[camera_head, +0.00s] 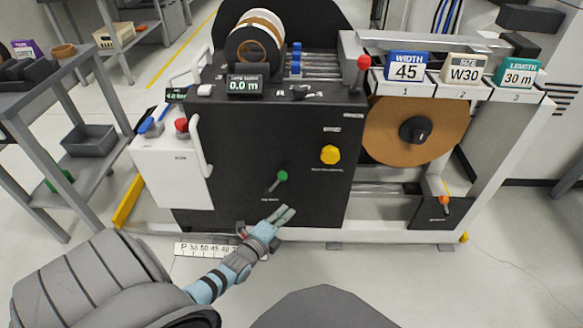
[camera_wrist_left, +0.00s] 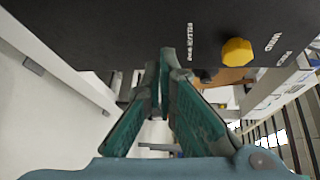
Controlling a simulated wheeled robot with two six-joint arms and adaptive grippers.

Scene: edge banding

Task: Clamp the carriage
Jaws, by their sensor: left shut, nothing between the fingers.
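My left gripper (camera_head: 284,214) is shut and empty, low in front of the black machine panel (camera_head: 250,140). Its fingertips (camera_wrist_left: 166,58) also show closed together in the left wrist view, just below the panel. A green-knobbed lever (camera_head: 282,176) is on the panel a little above the gripper. A small red part (camera_head: 242,232) shows beside the gripper's wrist, next to a white number scale (camera_head: 207,249); the arm partly hides both. I cannot tell which part is the carriage or its clamp. My right gripper is not in view.
A yellow knob (camera_head: 330,155) is on the panel, and it also shows in the left wrist view (camera_wrist_left: 237,51). An orange-handled lever (camera_head: 444,200) stands at the lower right by the brown roll (camera_head: 416,130). A shelf (camera_head: 90,180) stands at the left. The front floor is clear.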

